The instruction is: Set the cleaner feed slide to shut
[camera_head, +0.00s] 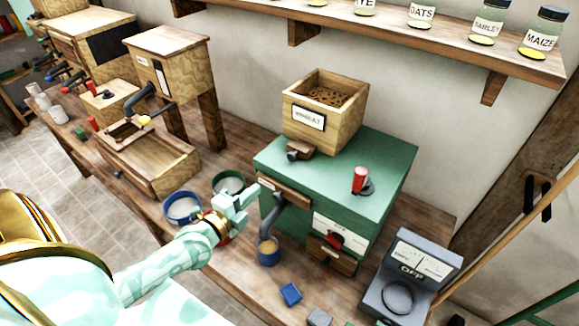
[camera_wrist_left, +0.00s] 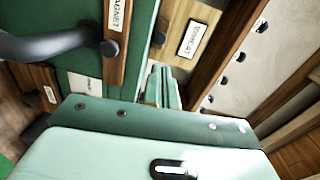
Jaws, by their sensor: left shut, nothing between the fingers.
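The green cleaner cabinet (camera_head: 340,160) stands on the bench with a labelled wooden hopper (camera_head: 346,116) of grain on top. A small wooden slide with a dark knob (camera_head: 297,152) sticks out at the hopper's foot; how far it is pushed in I cannot tell. In the left wrist view the hopper's label (camera_wrist_left: 192,38) and a dark knob (camera_wrist_left: 159,38) show beyond the fingers. My left gripper (camera_head: 244,197) is shut and empty, in front of the cabinet's left side, lower than the slide and apart from it. My right gripper is in neither view.
A wooden strip (camera_head: 284,189) labelled MAGNET, a bent spout (camera_head: 272,212) and a blue cup (camera_head: 268,252) are close to my left gripper. A red-handled lever (camera_head: 360,180) stands on the cabinet. A grey meter (camera_head: 412,276) is at right, bowls (camera_head: 183,207) at left.

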